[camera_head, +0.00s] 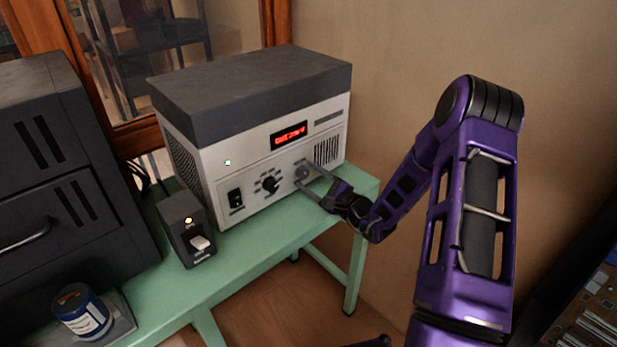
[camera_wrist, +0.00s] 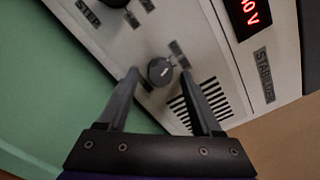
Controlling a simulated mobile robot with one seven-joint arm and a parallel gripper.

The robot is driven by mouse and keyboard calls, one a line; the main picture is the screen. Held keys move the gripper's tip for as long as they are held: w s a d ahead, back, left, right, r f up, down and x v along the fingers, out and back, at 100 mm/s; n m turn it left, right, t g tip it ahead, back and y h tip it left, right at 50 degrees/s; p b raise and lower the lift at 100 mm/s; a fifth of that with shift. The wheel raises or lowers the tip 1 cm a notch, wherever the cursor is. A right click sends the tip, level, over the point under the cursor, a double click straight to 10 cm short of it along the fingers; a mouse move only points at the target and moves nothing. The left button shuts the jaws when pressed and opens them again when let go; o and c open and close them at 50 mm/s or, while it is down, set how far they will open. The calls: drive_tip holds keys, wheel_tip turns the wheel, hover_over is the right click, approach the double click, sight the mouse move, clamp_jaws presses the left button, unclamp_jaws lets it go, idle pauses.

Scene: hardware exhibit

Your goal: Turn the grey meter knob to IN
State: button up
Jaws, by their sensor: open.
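The grey meter knob (camera_head: 302,172) is a small round knob on the lower right of the white front panel, left of the vent slots. In the wrist view the knob (camera_wrist: 160,73) shows a pale mark on its face, and the small labels around it are too blurred to read. My gripper (camera_wrist: 159,71) is open, with one finger on each side of the knob; I cannot tell whether either finger touches it. In the head view my gripper (camera_head: 303,175) reaches the panel from the right, and its fingers partly surround the knob.
A small black switch box (camera_head: 186,230) stands in front on the green table (camera_head: 270,250). A blue can (camera_head: 82,312) is at lower left.

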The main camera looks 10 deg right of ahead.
drive_tip(key=shift+w+a, duration=0.15)
drive_tip(key=shift+w, duration=0.15)
clamp_jaws()
drive_tip(key=shift+m, duration=0.3)
drive_tip(key=m+p, duration=0.1)
drive_tip(key=m, duration=0.3)
drive_tip(key=shift+s+m+p, duration=0.1)
drive_tip(key=shift+m+p, duration=0.75)
drive_tip(key=shift+m, duration=0.75)
